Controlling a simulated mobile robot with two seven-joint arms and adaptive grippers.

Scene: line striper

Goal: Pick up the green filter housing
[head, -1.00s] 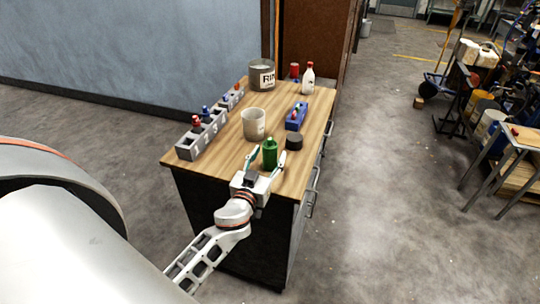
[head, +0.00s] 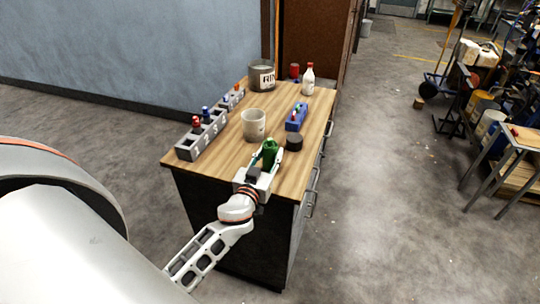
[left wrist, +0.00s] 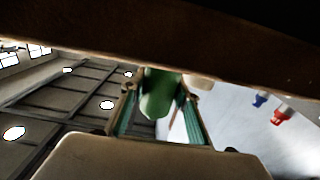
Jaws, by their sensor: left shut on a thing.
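The green filter housing (head: 270,151) is a small green bottle-like piece near the front of the wooden-topped cabinet (head: 222,153). My left gripper (head: 267,160) is shut on it, one finger on each side. In the left wrist view the green housing (left wrist: 160,93) sits between the two fingers, its far end partly cut off by the dark brown band across the top. I cannot tell whether it is lifted off the top. My right gripper is not in view.
A beige cup (head: 253,125) stands behind the housing, and a black round piece (head: 294,142) is close to its right. A blue holder (head: 297,117), a numbered grey rack (head: 203,138), a grey bucket (head: 262,75) and a white bottle (head: 308,80) stand further around.

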